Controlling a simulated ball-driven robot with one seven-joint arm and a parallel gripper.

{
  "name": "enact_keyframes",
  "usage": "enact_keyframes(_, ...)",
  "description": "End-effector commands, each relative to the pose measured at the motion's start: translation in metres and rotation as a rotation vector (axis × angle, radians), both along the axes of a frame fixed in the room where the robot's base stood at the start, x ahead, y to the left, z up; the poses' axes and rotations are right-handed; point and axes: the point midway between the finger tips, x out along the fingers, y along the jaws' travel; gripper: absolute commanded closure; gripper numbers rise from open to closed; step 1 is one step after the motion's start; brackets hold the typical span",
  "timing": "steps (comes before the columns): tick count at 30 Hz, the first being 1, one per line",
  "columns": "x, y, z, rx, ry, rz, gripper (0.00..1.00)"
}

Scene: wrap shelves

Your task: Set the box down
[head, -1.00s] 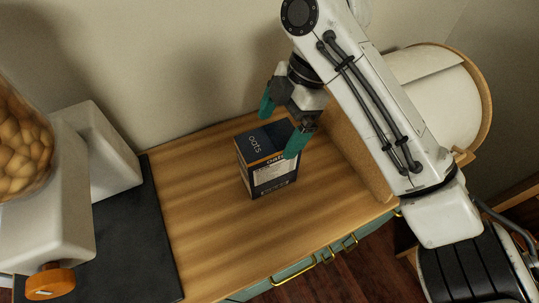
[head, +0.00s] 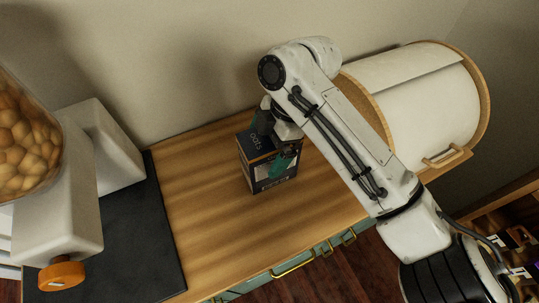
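The dark blue oats box (head: 257,178) stands upright on the wooden counter (head: 215,230) in the head view. Its top and front, with "oats" lettering, show in part. My gripper (head: 272,143) is down over the box, its teal fingers apart. One finger is at the far side of the box top and the other is in front of the near face. My arm and gripper hide the right part of the top. I cannot tell whether the fingers touch the box.
A roll-top bread bin (head: 430,95) stands at the right end, close to my arm. At left are a white appliance (head: 65,200) with an orange knob, a jar of round brown things (head: 25,140) and a black mat (head: 130,245). The counter in front of the box is clear.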

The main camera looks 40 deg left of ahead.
Motion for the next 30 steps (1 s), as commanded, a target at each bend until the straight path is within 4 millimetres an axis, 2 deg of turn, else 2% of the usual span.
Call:
enact_keyframes(10, -0.0001, 0.0000, -0.0036, 0.000, 0.000, 0.001, 0.00)
enact_keyframes(30, -0.0001, -0.0001, -0.0034, -0.001, 0.000, 0.000, 0.64)
